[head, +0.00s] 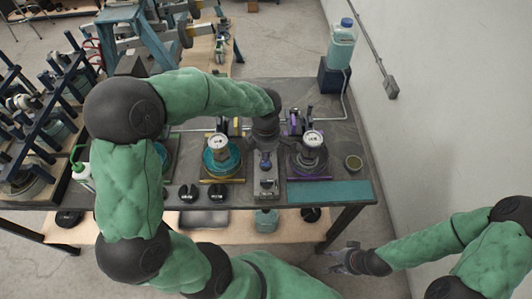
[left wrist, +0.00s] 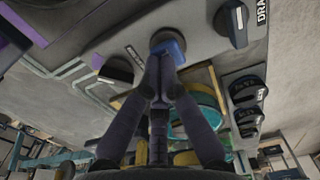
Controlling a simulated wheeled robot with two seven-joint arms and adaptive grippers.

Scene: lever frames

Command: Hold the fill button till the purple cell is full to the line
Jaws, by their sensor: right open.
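The purple cell (head: 311,165) stands on the table, right of a narrow grey control panel (head: 266,190); it has a round top gauge and purple trim. Its fill level and line are too small to read. My left gripper (head: 265,160) points down over the panel. In the left wrist view its fingertips (left wrist: 165,72) are together, at the edge of a blue button (left wrist: 168,44); I cannot tell whether they press it. Black knobs (left wrist: 232,22) flank the button, one beside a partly visible "DRA" label. My right gripper (head: 348,260) is open and empty, low, off the table's front right.
A similar cell with yellow trim (head: 220,165) stands left of the panel. A bottle of pale teal liquid (head: 342,45) sits on a dark block at the back right. A wall bounds the right side.

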